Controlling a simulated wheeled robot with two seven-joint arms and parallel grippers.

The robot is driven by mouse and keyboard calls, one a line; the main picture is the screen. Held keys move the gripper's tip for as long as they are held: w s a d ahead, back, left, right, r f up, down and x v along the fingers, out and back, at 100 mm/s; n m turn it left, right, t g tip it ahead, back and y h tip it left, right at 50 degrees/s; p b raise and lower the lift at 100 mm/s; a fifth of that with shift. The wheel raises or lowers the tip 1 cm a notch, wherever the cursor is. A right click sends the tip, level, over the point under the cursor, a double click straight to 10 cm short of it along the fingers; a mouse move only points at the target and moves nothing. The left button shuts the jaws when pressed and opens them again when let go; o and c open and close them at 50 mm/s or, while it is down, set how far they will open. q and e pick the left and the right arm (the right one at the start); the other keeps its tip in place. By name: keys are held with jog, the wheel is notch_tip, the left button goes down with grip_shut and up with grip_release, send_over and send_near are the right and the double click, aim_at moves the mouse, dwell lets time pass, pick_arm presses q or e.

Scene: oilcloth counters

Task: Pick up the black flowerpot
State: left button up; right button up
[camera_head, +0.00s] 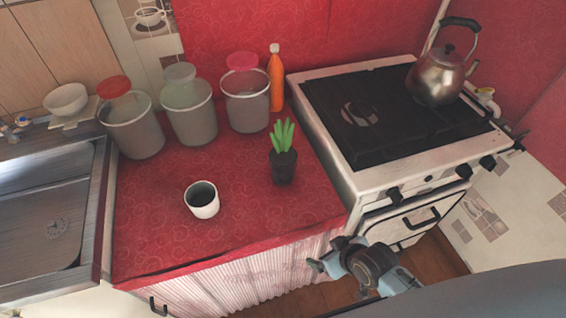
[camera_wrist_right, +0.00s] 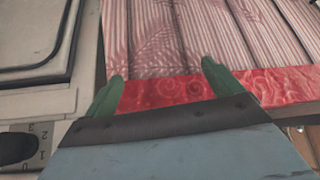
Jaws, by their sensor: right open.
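The black flowerpot (camera_head: 283,168) stands upright on the red oilcloth counter (camera_head: 240,205), close to its right edge by the stove. A green plant (camera_head: 283,135) sticks up out of it. My right gripper (camera_head: 318,264) is in front of the counter's front edge, below and to the right of the pot, and apart from it. In the right wrist view, its two green fingers (camera_wrist_right: 160,85) are spread with nothing between them. They face the striped curtain and the red cloth edge; the pot is not seen there. My left gripper is in neither view.
A white cup (camera_head: 202,200) stands left of the pot. Several lidded containers (camera_head: 191,115) and an orange bottle (camera_head: 275,80) stand behind. The stove (camera_head: 350,165) with a kettle (camera_head: 437,78) is on the right, the sink (camera_head: 45,225) on the left. The front of the counter is clear.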

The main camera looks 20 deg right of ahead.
jog(key=w+a+r+n+t+y, duration=0.1)
jog(key=w+r+t, duration=0.15)
jog(key=r, duration=0.35)
jog(key=w+a+r+t+y, duration=0.1)
jog(key=w+a+r, duration=0.15)
jog(key=r, duration=0.35)
jog(key=n+t+y, duration=0.1)
jog(key=t+y, duration=0.1)
jog(key=t, duration=0.1)
send_near(291, 167)
jog(key=x, duration=0.9)
jog(key=shift+d+b, duration=0.1)
jog(key=shift+b, duration=0.2)
jog(key=b+x, duration=0.1)
jog(key=x, duration=0.4)
jog(key=shift+w+d, duration=0.1)
jog(key=shift+d, duration=0.05)
jog(key=c, duration=1.2)
